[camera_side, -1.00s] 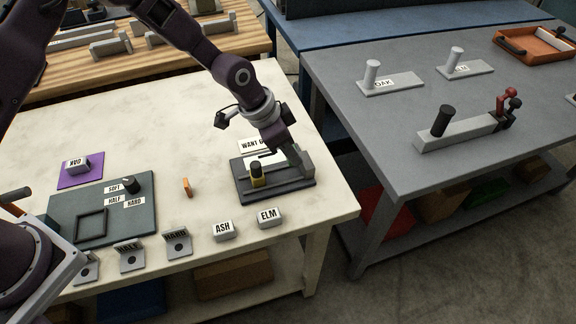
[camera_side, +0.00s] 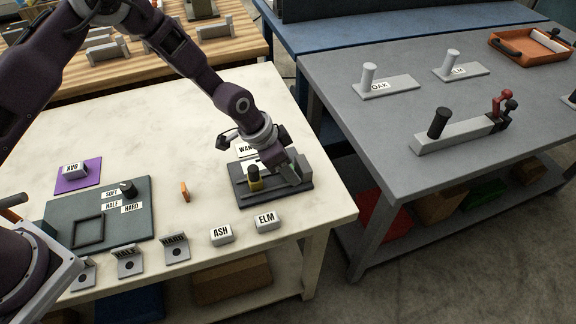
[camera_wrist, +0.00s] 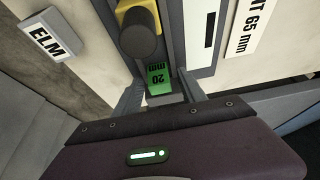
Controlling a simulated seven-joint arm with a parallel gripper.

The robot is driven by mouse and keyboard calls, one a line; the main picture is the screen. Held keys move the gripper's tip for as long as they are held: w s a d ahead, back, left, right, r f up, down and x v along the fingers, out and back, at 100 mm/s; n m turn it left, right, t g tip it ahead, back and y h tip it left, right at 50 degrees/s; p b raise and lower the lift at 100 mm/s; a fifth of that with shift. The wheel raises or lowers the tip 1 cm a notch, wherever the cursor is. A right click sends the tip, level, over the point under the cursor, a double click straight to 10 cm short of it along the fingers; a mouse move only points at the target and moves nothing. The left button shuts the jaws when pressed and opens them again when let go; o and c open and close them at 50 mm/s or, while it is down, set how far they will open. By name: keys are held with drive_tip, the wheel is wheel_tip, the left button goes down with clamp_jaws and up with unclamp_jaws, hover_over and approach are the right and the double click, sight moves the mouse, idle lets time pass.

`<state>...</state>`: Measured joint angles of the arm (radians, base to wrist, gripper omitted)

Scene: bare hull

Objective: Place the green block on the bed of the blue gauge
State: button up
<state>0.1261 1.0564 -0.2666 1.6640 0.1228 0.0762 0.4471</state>
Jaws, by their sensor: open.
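The gauge (camera_side: 247,198) is a dark, bluish-grey base with a yellow-bodied, black-knobbed clamp (camera_side: 255,178), near the right edge of the pale table. The clamp's black knob also shows at the top of the wrist view (camera_wrist: 140,35). In the side view my gripper (camera_side: 291,176) is low over the gauge's right end and hides the block.
Labelled blocks ASH (camera_side: 221,234) and ELM (camera_side: 265,222) stand in front of the gauge. A sign reading 65 mm (camera_wrist: 252,22) lies behind it. A small orange piece (camera_side: 185,192) stands to the left. A green-grey board (camera_side: 75,205) lies farther left.

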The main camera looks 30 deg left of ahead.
drive_tip(key=v, duration=1.2)
drive_tip(key=shift+r, duration=0.2)
drive_tip(key=s+a+r+n+t+y, duration=0.1)
drive_tip(key=s+a+r+n, duration=0.1)
drive_tip(key=s+a+r, duration=0.45)
drive_tip(key=s+a+r+n+y, duration=0.2)
drive_tip(key=s+a+r, duration=0.2)
drive_tip(key=r, duration=0.5)
drive_tip(key=s+a+r+n, duration=0.2)
drive_tip(key=s, duration=0.7)
drive_tip(key=s+a+r+n+t, duration=0.1)
drive_tip(key=s+a+n, duration=0.2)
drive_tip(key=s, duration=0.6)
drive_tip(key=shift+r, duration=0.4)
